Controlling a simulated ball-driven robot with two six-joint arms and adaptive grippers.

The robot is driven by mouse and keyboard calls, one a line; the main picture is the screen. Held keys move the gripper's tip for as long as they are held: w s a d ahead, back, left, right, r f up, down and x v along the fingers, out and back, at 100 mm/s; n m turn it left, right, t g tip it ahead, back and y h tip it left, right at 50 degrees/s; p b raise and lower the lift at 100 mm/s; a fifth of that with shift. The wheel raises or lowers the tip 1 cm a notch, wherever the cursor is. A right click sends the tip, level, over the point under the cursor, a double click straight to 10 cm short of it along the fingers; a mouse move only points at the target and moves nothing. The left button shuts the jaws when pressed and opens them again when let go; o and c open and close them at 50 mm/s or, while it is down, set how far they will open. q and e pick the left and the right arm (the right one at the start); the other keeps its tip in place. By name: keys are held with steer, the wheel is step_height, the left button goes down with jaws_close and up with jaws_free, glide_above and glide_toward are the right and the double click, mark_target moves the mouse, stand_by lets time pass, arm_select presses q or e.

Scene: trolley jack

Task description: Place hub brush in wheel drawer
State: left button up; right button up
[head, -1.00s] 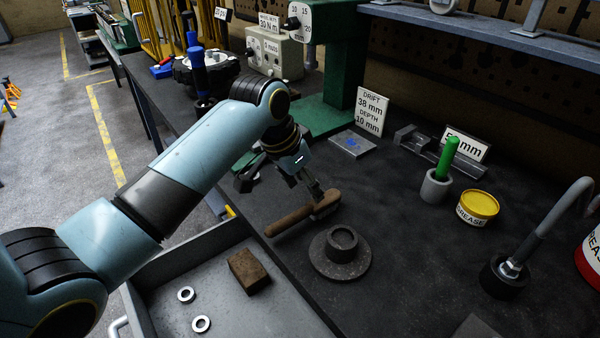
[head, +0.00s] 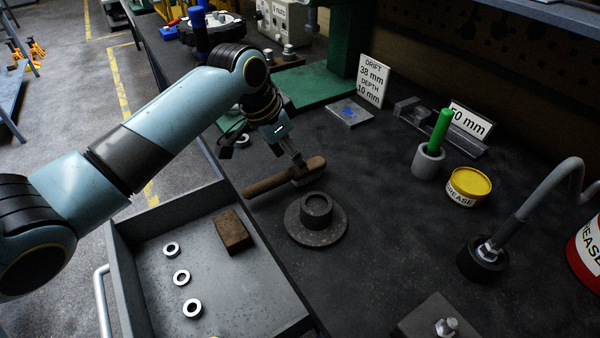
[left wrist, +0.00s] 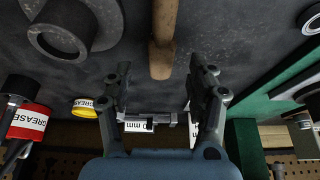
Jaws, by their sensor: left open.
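The hub brush (head: 268,183) has a brown wooden handle and lies on the dark bench top beside the round flanged hub (head: 316,225). My left gripper (head: 298,165) is above the brush's right part, fingers pointing down and apart. In the left wrist view the brush (left wrist: 164,38) shows between the two open fingers (left wrist: 160,70), with clear gaps on both sides. Its bristles are not clear. The grey wheel drawer (head: 265,290) stands open at the lower left, below the bench edge. My right gripper is not in view.
In the drawer are a brown block (head: 233,232) and several metal rings (head: 181,277). A grease tin (head: 467,187), a grey cup (head: 428,161) with a green-handled tool and a curved pipe (head: 550,190) stand to the right. A green press (head: 345,50) stands behind. The drawer's right part is clear.

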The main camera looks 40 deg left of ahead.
arm_select(q)
steer(key=shift+w+d+f, duration=0.2)
steer(key=shift+w+f, duration=0.05)
steer(key=shift+f, duration=0.1)
steer(key=shift+w+d+f, duration=0.1)
steer(key=shift+w+f, duration=0.05)
steer(key=shift+f, duration=0.1)
steer(key=x, duration=0.3)
steer(key=shift+a+f+p, duration=0.25)
steer(key=shift+f+p, duration=0.1)
steer(key=shift+w+f, duration=0.25)
steer(key=shift+f, duration=0.2)
steer(key=shift+c, duration=0.2)
steer(key=shift+s, duration=0.1)
steer(key=shift+c, duration=1)
steer(key=c, duration=0.9)
jaws_close()
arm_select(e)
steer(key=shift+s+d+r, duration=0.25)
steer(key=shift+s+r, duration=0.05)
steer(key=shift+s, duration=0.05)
